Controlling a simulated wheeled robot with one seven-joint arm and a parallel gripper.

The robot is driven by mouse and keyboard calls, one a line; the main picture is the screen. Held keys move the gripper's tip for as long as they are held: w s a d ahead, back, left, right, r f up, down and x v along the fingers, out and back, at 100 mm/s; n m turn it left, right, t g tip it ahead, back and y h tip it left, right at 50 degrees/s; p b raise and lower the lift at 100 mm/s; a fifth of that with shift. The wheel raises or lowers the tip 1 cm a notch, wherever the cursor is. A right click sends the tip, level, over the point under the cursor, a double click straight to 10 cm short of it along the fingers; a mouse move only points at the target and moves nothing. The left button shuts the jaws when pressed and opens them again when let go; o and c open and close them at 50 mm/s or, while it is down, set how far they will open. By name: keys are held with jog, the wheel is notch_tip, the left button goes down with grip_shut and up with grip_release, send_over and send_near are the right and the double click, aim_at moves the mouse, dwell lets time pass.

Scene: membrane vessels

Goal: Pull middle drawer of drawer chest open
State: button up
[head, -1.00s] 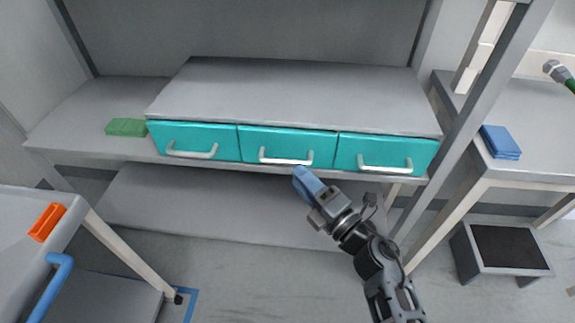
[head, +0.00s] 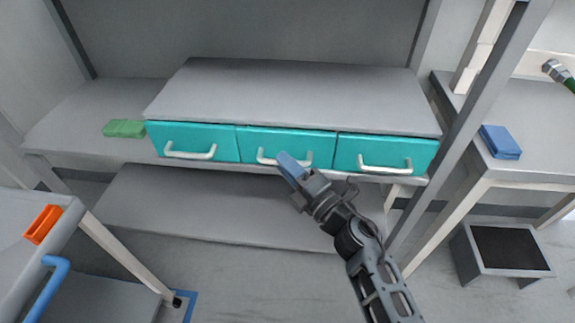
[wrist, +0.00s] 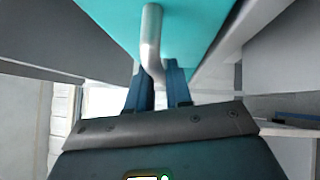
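The drawer chest (head: 290,90) is a low, wide grey box with three teal drawer fronts side by side. The middle drawer (head: 315,142) is flush with its neighbours and has a pale bar handle (head: 266,159). My gripper (head: 284,163) has its blue fingertips at the handle, hiding part of the bar. In the wrist view, the handle (wrist: 151,42) runs down to between the two blue fingers (wrist: 158,80), below the teal drawer front (wrist: 190,25). The fingers are a narrow gap apart; whether they press on the bar I cannot tell.
The left drawer (head: 192,142) and right drawer (head: 385,154) are shut. A green block (head: 124,128) lies on the shelf at left. A grey post (head: 470,115) stands right of the chest. An orange item (head: 42,224) lies on a cart at lower left. Space before the drawers looks clear.

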grip_shut()
jog(key=s+p, duration=0.4)
jog(key=s, duration=1.3)
jog(key=shift+s+a+p, duration=0.25)
jog(key=shift+s+p, duration=0.05)
jog(key=shift+p, duration=0.05)
jog(key=o, duration=0.6)
grip_release()
jog(key=shift+c, duration=0.2)
jog(key=b+v, duration=0.1)
jog(key=v, duration=0.6)
jog(key=shift+s+d, duration=0.25)
jog(key=shift+s, duration=0.05)
